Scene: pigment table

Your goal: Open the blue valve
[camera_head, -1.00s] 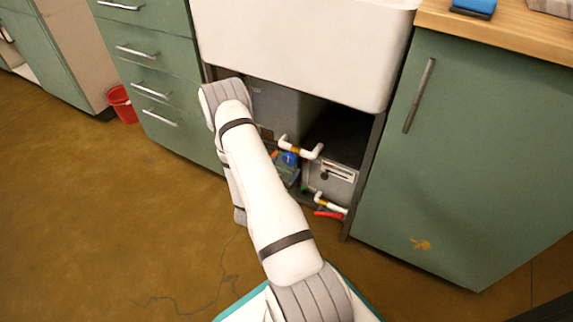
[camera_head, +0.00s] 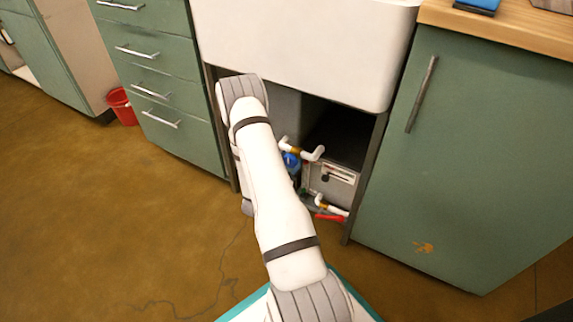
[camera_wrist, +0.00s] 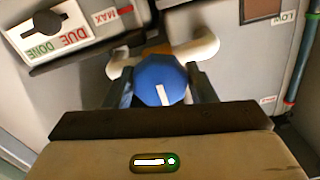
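The blue valve knob (camera_wrist: 161,80) has a white stripe on its face, slightly tilted from upright. It sits on a white pipe with an orange-brown collar. My gripper (camera_wrist: 161,84) is at the knob, with one dark finger on each side of it. The fingers lie close to its sides; I cannot tell whether they press on it. In the head view, blue shows at the knob (camera_head: 291,160) under the sink, partly hidden by my arm. My gripper is hidden behind my arm there.
A grey box (camera_head: 331,183) stands in the open bay under the white sink (camera_head: 300,50). A lower white pipe with a red handle (camera_head: 329,217) is close by. Green cabinets (camera_head: 450,170) flank the bay. A panel reading "DUE DONE" (camera_wrist: 60,38) is at upper left in the wrist view.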

